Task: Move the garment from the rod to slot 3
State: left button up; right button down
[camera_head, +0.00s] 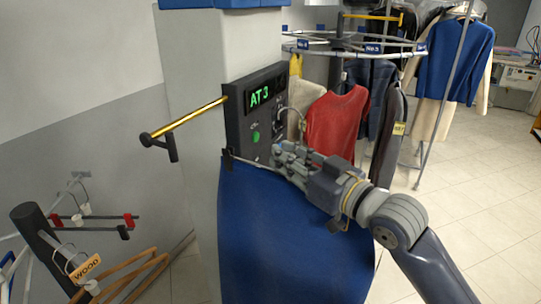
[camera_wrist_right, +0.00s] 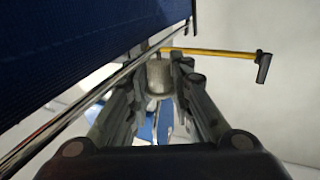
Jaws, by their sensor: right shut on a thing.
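A blue garment (camera_head: 285,240) hangs from a thin metal hanger bar (camera_head: 250,162). My right gripper (camera_head: 284,152) is shut on the hanger's grey neck (camera_wrist_right: 158,76), and a curved hook (camera_head: 292,112) rises above it. The garment is held in the air, well right of the yellow rod (camera_head: 190,122), which carries nothing. In the right wrist view the garment (camera_wrist_right: 90,35) fills the upper left and the rod (camera_wrist_right: 215,53) lies beyond the fingers. The slots sit on the round conveyor rail (camera_head: 350,47) behind; a blue tag there (camera_head: 372,48) is small and hard to read. My left gripper is out of view.
A black panel (camera_head: 235,128) on the pale column reads "AT 3" and has a green button (camera_head: 256,136). A red garment (camera_head: 336,128) and other clothes hang from the conveyor. A stand with wooden hangers (camera_head: 130,275) is at lower left. Tiled floor (camera_head: 480,200) is clear at right.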

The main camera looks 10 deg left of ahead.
jog(key=s+d+b, duration=0.1)
jog(key=d, duration=0.1)
jog(key=s+d+b, duration=0.1)
jog(key=d, duration=0.2)
jog(key=d+b, duration=0.1)
jog(key=d, duration=0.1)
jog(key=shift+s+d+f, duration=0.15)
jog(key=shift+s, duration=0.25)
jog(key=s+d+b, duration=0.1)
jog(key=d+b, duration=0.1)
jog(key=d, duration=0.1)
jog(key=s+d+b, duration=0.1)
jog(key=d+b, duration=0.1)
jog(key=d, duration=0.1)
jog(key=s+d+b, duration=0.1)
jog(key=d+b, duration=0.1)
jog(key=d, duration=0.1)
jog(key=shift+s+d, duration=0.35)
jog(key=shift+d, duration=0.05)
jog(key=shift+s+d+r+b, duration=0.25)
jog(key=shift+d+b, duration=0.1)
jog(key=shift+d, duration=0.15)
jog(key=shift+f, duration=0.15)
